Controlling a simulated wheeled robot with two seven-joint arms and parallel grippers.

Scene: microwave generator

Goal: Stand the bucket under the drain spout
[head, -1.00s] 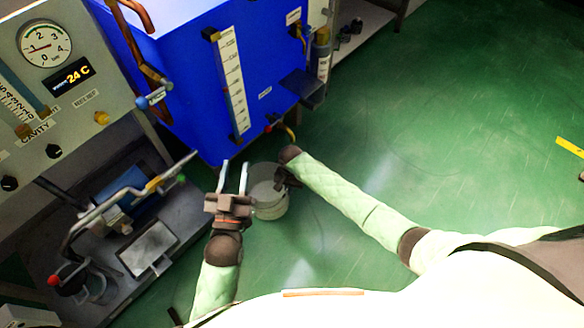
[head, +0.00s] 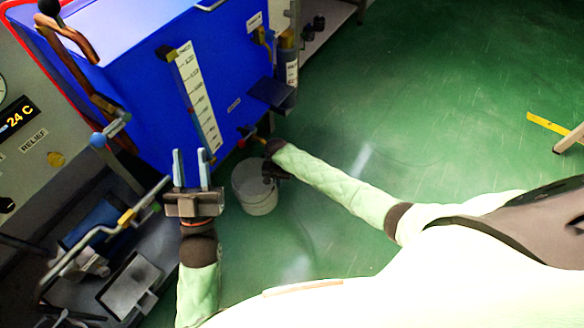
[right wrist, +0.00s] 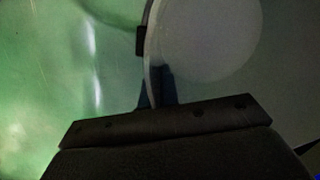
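The pale grey bucket (head: 255,198) is upright, low down in front of the blue tank (head: 150,80). The drain spout (head: 260,137), with a red handle beside it, comes off the tank's lower corner, above the bucket in the head view. My right gripper (head: 270,170) is at the bucket's right rim. In the right wrist view the bucket's wall (right wrist: 150,55) runs between dark fingers, which look closed on it. Whether the bucket touches the floor is unclear. My left gripper (head: 191,168) is open and empty, left of the bucket.
A bench with metal fittings (head: 130,283) stands at the lower left, near my left gripper. A dark ledge (head: 272,94) juts from the tank above the spout. The green floor (head: 420,120) to the right is largely clear.

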